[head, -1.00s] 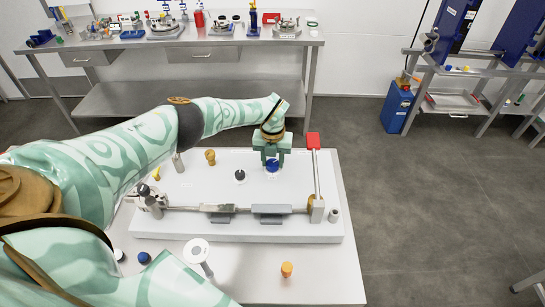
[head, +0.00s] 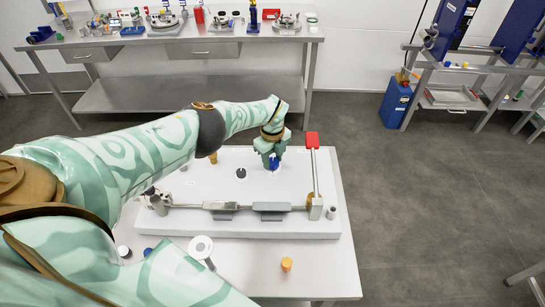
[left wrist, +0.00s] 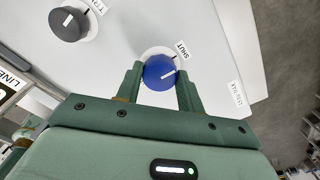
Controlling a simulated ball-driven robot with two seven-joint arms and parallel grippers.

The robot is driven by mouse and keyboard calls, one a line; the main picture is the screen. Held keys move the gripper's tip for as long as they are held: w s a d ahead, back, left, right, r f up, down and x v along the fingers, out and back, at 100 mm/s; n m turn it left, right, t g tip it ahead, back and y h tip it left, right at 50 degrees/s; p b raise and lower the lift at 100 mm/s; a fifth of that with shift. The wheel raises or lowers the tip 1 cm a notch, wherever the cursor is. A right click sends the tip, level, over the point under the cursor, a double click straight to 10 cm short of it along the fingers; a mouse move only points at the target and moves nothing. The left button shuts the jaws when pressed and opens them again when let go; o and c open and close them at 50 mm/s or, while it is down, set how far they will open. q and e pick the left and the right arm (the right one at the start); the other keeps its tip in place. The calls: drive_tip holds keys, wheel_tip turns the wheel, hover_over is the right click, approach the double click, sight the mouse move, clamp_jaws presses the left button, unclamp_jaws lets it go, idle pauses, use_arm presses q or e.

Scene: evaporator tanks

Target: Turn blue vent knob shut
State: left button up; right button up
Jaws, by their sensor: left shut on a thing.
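The blue vent knob (head: 274,163) stands on the white panel (head: 220,228), towards its far right. My left gripper (head: 271,157) reaches down onto the knob from above. In the left wrist view, my left gripper (left wrist: 158,82) is shut on the blue knob (left wrist: 157,70), with one finger on each side. A white line on the knob points right and slightly up. A printed SHUT label (left wrist: 182,50) lies just beyond the knob, up and to the right. My right gripper is not in view.
A black knob (head: 241,173) stands left of the blue one. A red-ended lever (head: 312,140) rises close on the right. A metal rail (head: 238,206) crosses the panel's front. An orange cap (head: 286,264) and a white spool (head: 200,246) are on the near table.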

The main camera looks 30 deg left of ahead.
use_arm(q)
drive_tip(key=shift+w+a+r+n, duration=0.1)
drive_tip(key=shift+r+n, duration=0.05)
drive_tip(key=shift+n, duration=0.45)
drive_tip(key=o, duration=1)
wheel_tip(320, 180, up, 8)
drive_tip(key=p, duration=0.6)
wheel_tip(320, 180, up, 8)
drive_tip(key=p, duration=0.2)
hover_over(272, 160)
drive_tip(key=shift+r, duration=0.1)
